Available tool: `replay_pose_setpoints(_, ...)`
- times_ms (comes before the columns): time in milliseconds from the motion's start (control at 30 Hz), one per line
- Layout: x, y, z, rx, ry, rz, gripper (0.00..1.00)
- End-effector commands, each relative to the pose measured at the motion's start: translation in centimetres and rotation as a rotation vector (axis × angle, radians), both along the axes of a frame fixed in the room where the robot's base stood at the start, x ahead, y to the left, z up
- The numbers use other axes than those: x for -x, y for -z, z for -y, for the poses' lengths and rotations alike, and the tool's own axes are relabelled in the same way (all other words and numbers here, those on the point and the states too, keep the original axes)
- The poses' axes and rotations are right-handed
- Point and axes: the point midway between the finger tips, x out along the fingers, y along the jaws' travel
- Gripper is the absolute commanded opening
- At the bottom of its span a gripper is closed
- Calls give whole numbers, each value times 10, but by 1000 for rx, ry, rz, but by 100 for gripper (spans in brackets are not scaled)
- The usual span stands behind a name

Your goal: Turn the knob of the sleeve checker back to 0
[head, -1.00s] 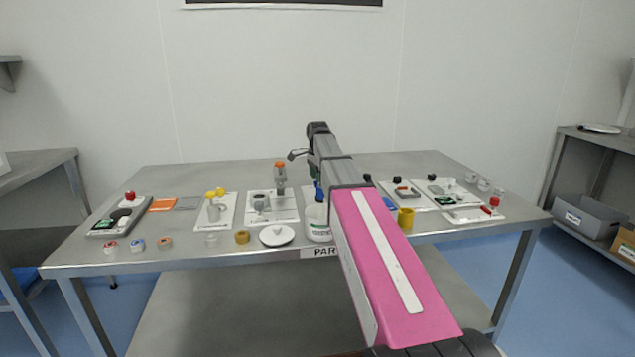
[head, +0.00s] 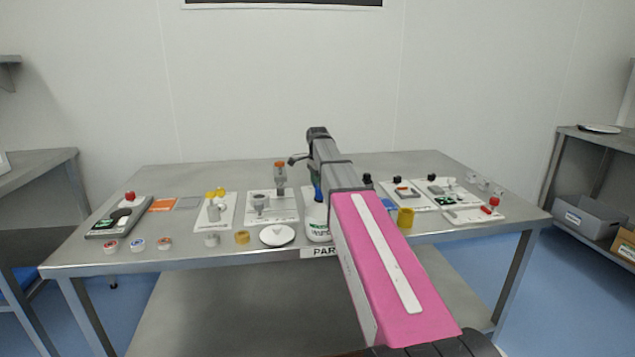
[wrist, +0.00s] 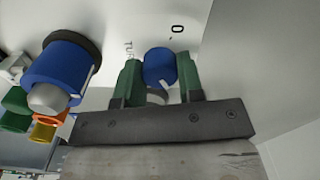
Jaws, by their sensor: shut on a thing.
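The wrist view shows a blue knob (wrist: 159,66) on a white panel (wrist: 215,30). A printed 0 stands above the knob, and partly hidden lettering runs to its left. A small white mark shows on the knob's lower right side, away from the 0. My gripper (wrist: 159,78) has its two green fingers on either side of the knob and is shut on it.
A larger blue cylinder with a grey end (wrist: 62,75) is close left of my gripper. A white dish (head: 277,235) and several small parts line the table's front. The table's back is clear.

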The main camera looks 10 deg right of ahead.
Motion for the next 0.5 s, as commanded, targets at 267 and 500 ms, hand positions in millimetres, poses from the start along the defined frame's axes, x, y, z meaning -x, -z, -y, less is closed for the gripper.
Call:
replay_pose_setpoints(267, 0, 0, 0, 0, -130, -1, 11)
replay_pose_setpoints(500, 0, 0, 0, 0, -338, 0, 11)
